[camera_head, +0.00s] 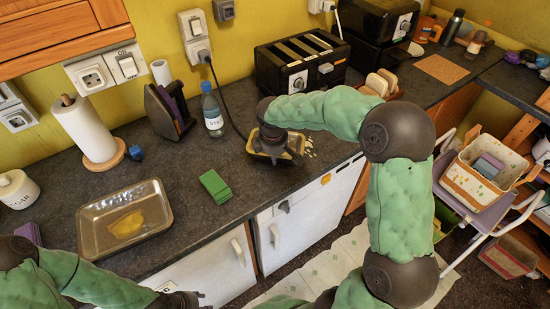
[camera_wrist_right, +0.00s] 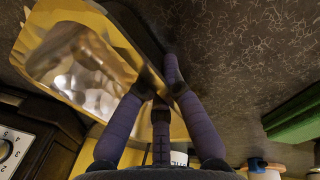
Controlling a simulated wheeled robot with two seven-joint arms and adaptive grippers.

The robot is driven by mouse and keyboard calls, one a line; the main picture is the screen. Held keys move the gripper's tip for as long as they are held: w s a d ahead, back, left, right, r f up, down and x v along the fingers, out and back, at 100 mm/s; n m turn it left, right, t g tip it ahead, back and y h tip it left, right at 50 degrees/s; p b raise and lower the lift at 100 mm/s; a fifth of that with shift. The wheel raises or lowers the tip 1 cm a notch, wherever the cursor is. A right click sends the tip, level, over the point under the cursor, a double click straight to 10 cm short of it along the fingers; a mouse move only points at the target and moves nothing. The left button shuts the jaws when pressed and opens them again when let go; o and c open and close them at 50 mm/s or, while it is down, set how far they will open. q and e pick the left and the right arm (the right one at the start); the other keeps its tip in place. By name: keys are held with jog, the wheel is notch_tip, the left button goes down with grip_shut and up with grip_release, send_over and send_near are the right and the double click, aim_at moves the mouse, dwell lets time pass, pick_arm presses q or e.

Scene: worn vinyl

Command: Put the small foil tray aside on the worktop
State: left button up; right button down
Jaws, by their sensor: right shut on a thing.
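The small foil tray (camera_head: 297,146) is below my right gripper (camera_head: 272,142), in front of the toaster. In the right wrist view the tray (camera_wrist_right: 62,72) is shiny silver and gold, and the right gripper's fingers (camera_wrist_right: 160,92) are closed on its near edge. The gripper and wrist hide part of the tray in the head view. I cannot tell whether the tray touches the worktop (camera_head: 190,240) or is slightly above it. My left gripper (camera_head: 183,299) is low at the bottom of the head view, apart from the tray, its fingers partly cut off.
A larger metal tray (camera_head: 88,222) holding something yellow lies at left. A green block (camera_head: 215,186) lies between the trays. A bottle (camera_head: 212,112), an iron (camera_head: 168,110), a paper roll (camera_head: 84,130) and a toaster (camera_head: 302,62) stand behind. The worktop around the green block is clear.

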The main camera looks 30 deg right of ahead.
jog(key=shift+f, duration=0.1)
jog(key=c, duration=1.4)
grip_release()
jog(key=shift+r, duration=0.6)
jog(key=r+p, duration=0.1)
jog(key=r, duration=0.2)
jog(key=s+a+r+p, duration=0.1)
jog(key=r, duration=0.3)
jog(key=r+p, duration=0.1)
jog(key=r, duration=0.3)
jog(key=shift+s+a, duration=0.25)
jog(key=shift+s, duration=0.15)
